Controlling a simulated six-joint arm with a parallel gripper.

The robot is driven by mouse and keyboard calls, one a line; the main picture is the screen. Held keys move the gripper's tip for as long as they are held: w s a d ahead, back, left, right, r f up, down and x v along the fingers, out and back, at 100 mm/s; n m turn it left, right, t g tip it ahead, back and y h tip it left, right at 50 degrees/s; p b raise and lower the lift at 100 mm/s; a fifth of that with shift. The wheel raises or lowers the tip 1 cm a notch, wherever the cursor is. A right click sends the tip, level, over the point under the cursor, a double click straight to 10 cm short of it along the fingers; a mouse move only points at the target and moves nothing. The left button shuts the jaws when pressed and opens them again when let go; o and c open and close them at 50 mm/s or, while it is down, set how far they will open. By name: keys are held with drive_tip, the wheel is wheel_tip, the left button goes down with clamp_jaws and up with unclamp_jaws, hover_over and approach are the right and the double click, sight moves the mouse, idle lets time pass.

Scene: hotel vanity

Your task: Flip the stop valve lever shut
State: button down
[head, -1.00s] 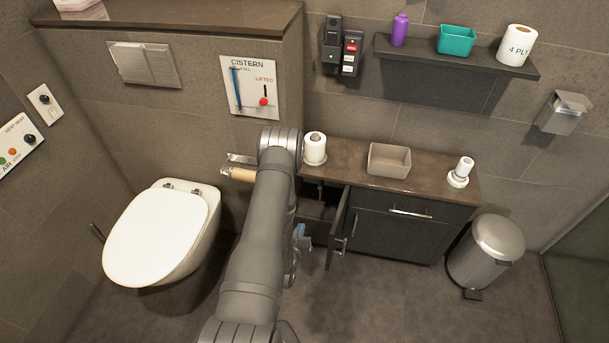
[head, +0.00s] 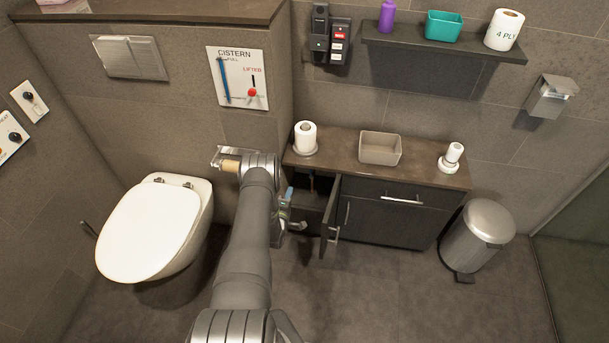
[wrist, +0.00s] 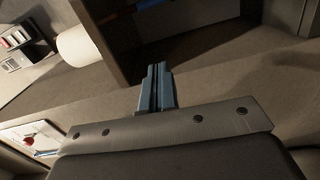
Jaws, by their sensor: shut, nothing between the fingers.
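The low vanity cabinet (head: 400,212) has its left door (head: 330,217) swung open. Inside the dark opening, a small reddish-brown piece (head: 311,183), perhaps pipework, shows faintly. An orange-brown strip (wrist: 150,3) also shows inside a dark opening at the top of the wrist view. I cannot make out the stop valve lever clearly in either view. My gripper (head: 288,194) is just left of the cabinet opening, partly hidden by my arm. In the wrist view its blue-grey fingers (wrist: 157,85) are together and empty, apart from anything visible.
The open door stands out into the room, right of my gripper. A toilet roll on a holder (head: 305,138), a beige bin (head: 380,148) and a white dispenser (head: 452,157) stand on the countertop. The toilet (head: 150,230) is left of my arm. Floor before the cabinet is clear.

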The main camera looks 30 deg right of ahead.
sight(311, 172)
drive_tip(key=shift+w+n, duration=0.25)
drive_tip(key=shift+n, duration=0.05)
drive_tip(key=shift+d, duration=0.1)
drive_tip(key=w+d, duration=0.4)
drive_tip(key=d, duration=0.6)
drive_tip(key=shift+w+d, duration=0.25)
drive_tip(key=shift+d, duration=0.1)
